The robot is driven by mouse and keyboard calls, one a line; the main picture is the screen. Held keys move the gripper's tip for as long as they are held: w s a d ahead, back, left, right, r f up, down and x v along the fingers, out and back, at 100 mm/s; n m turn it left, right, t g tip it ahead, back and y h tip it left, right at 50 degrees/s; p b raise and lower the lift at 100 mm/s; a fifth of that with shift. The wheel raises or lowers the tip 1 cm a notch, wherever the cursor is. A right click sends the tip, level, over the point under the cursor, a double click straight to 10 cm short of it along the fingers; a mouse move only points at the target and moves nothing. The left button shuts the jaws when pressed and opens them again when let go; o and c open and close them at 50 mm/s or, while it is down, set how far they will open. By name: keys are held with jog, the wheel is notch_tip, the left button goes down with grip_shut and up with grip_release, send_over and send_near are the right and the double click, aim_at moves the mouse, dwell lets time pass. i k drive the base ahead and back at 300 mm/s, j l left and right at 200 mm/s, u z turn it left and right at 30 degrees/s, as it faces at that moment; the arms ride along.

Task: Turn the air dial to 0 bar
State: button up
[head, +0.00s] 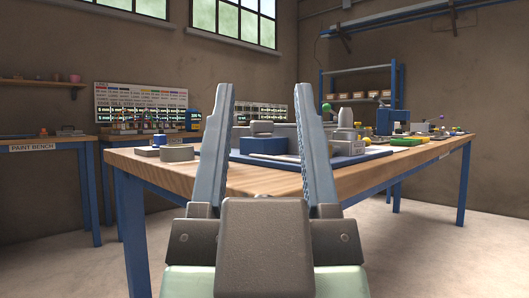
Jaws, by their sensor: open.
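My gripper (265,92) fills the foreground of the head view, its two grey fingers pointing up and spread wide. Nothing is between them except the distant bench seen through the gap. I cannot make out the air dial or any bar marking. A grey and blue device (264,143) stands on the wooden workbench beyond the fingers, partly hidden by the right finger.
The workbench (347,184) has blue legs. A pale upright part (345,118), a blue machine (391,122) and several small items crowd its right side. Floor (425,260) is clear at the right.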

aim_at(160, 140)
jog(key=i+j, duration=0.3)
jog(key=j, duration=0.15)
jog(key=i+j, duration=0.65)
jog(key=j, duration=0.2)
